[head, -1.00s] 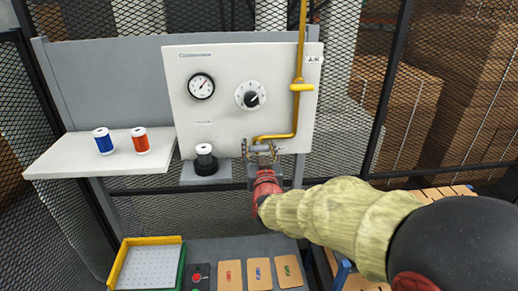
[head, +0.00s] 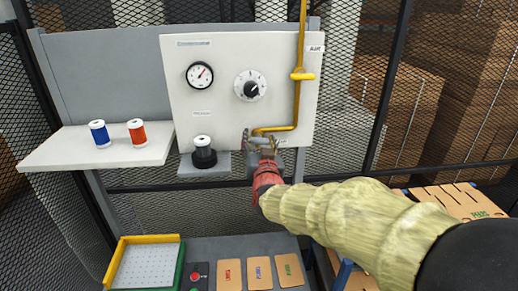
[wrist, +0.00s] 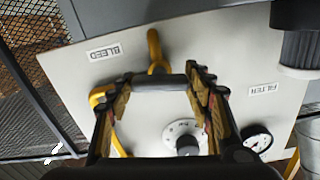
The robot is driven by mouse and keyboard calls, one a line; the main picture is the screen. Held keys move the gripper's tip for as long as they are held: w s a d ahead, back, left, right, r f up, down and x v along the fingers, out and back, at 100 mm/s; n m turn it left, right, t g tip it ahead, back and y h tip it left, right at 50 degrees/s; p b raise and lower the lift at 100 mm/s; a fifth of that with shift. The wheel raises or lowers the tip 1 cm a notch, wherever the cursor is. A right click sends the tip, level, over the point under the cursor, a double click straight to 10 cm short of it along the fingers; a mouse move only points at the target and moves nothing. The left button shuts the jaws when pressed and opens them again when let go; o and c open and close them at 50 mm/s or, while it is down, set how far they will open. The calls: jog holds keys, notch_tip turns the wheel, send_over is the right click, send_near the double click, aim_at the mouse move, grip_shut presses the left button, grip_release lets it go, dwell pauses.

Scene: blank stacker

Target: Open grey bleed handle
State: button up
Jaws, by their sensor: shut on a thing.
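The grey bleed handle (wrist: 160,83) is a short grey bar in the wrist view, lying between the two fingers of my gripper (wrist: 160,77). The gripper is shut on it, one finger at each end. The handle sits by the lower end of the yellow pipe (wrist: 154,45), close to the BLEED label (wrist: 103,52). In the head view my gripper (head: 266,157) is at the lower right of the white panel (head: 220,110), under the pipe's bend. My gripper and wrist hide much of the handle there.
The panel bears a gauge (head: 200,75) and a dial (head: 250,85). A white-topped black filter (head: 203,152) stands on a bracket left of my gripper. Blue (head: 100,133) and red (head: 137,131) spools stand on the left shelf. A yellow pipe valve handle (head: 302,76) is above.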

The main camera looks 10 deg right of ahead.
jog(key=m+b, duration=0.1)
jog(key=b, duration=0.2)
jog(key=m+b, duration=0.2)
jog(key=b, duration=0.1)
jog(key=shift+f, duration=0.3)
jog(key=m+b, duration=0.4)
jog(key=b, duration=0.2)
jog(key=shift+d+m, duration=0.1)
jog(key=shift+m, duration=0.3)
jog(key=m+b, duration=0.4)
jog(key=shift+m+b, duration=1.15)
jog(key=shift+m, duration=1.05)
jog(key=o, duration=1.2)
jog(key=shift+r, duration=0.1)
